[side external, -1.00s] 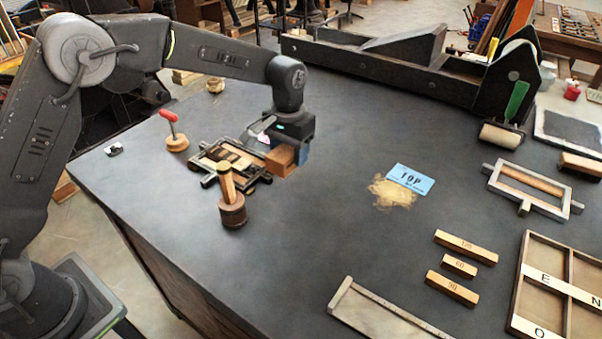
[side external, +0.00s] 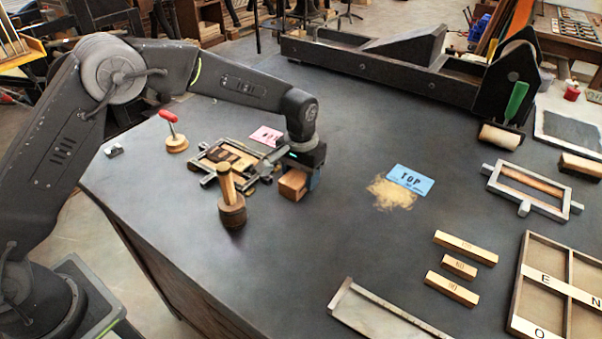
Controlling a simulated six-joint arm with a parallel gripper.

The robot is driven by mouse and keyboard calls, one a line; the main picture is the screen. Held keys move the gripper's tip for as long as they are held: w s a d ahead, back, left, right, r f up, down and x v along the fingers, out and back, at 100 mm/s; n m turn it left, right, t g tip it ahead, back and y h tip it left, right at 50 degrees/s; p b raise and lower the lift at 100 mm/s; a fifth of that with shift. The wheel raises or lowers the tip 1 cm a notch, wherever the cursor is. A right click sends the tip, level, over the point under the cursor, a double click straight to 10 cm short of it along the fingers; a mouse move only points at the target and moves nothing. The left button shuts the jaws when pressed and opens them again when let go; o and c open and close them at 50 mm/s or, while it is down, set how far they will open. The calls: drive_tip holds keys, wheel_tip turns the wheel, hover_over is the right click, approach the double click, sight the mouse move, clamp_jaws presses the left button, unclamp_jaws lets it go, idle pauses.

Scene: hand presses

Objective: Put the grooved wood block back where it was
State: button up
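A reddish-brown wood block (side external: 293,184) is between the fingers of my gripper (side external: 303,177), just right of the small frame. The small metal frame with wood pieces (side external: 213,170) lies flat to the left, close to the block.
A mallet (side external: 231,204) stands in front of the small frame. A red-handled tool (side external: 173,136) is behind left. A pink card (side external: 266,136) lies behind the gripper. A blue TOP card (side external: 411,180) lies right beside tan shavings (side external: 390,194). Tabletop between block and shavings is clear.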

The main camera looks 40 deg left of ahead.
drive_tip(key=o, duration=0.4)
wheel_tip(320, 180, up, 11)
drive_tip(key=s+a+r+t, duration=0.1)
drive_tip(key=s+a+r, duration=0.3)
drive_tip(key=s+r, duration=0.25)
drive_tip(key=s+a+r+t, duration=0.2)
drive_tip(key=s+a+r, duration=0.1)
drive_tip(key=s+r, duration=0.4)
drive_tip(key=s+a+f+t, duration=0.1)
drive_tip(key=s, duration=0.4)
drive_tip(key=s+a+f, duration=0.1)
drive_tip(key=s+f, duration=0.1)
drive_tip(key=s, duration=0.4)
drive_tip(key=s+a+f+t, duration=0.1)
drive_tip(key=s+a+f, duration=0.1)
drive_tip(key=s, duration=0.4)
drive_tip(key=shift+s+a+f+t, duration=0.1)
drive_tip(key=shift+s+t, duration=0.05)
drive_tip(key=shift+t, duration=0.15)
